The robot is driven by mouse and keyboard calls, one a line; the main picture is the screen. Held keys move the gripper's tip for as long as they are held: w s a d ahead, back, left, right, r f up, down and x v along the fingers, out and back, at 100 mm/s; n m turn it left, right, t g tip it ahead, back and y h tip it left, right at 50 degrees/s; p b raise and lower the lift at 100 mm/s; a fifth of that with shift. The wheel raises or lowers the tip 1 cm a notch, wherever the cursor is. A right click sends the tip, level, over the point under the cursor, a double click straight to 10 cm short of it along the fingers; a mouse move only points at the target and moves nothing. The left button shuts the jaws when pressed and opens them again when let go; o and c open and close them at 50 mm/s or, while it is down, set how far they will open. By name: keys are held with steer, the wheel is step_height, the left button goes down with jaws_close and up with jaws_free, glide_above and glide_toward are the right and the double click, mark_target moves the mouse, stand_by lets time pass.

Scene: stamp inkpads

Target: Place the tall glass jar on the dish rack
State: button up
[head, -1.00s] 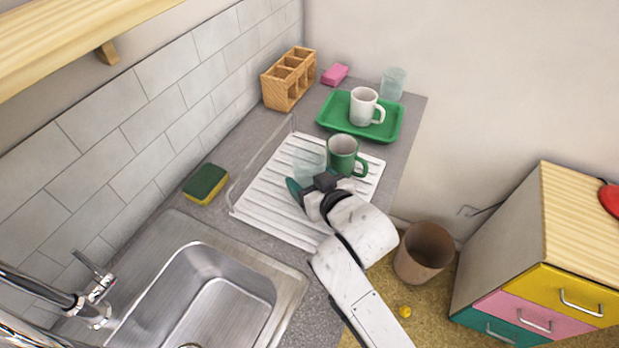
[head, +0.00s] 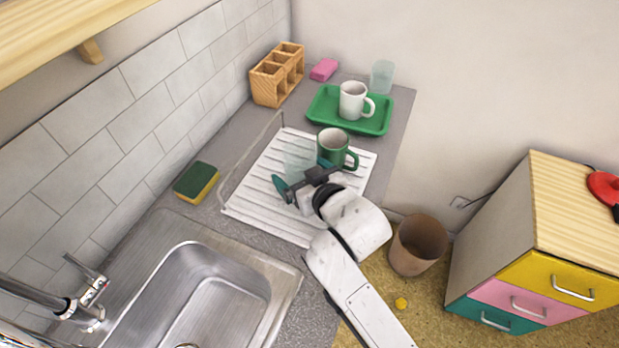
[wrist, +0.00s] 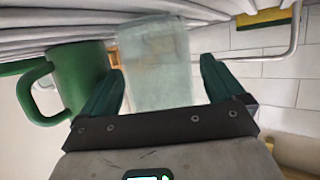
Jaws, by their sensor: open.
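A clear, pale glass jar (head: 299,158) stands on the white ribbed dish rack (head: 262,200), left of the green mug (head: 333,144). My gripper (head: 303,176) is low over the rack, at the near side of the jar and partly in front of it. In the wrist view the jar (wrist: 156,65) stands between the two teal fingers of my gripper (wrist: 163,66), with a gap at least on the right finger's side. The fingers are open. The rack's slats (wrist: 60,22) show along the top of this tilted view, where the jar's base meets them.
The green mug (wrist: 75,75) is close beside the left finger in the wrist view. A green tray (head: 322,117) with a white mug (head: 352,100), another glass (head: 382,76), a wooden organizer (head: 277,75) and a sponge (head: 197,182) surround the rack. The sink (head: 215,300) is in front.

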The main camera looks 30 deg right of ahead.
steer(key=v, duration=1.2)
stand_by(0.3)
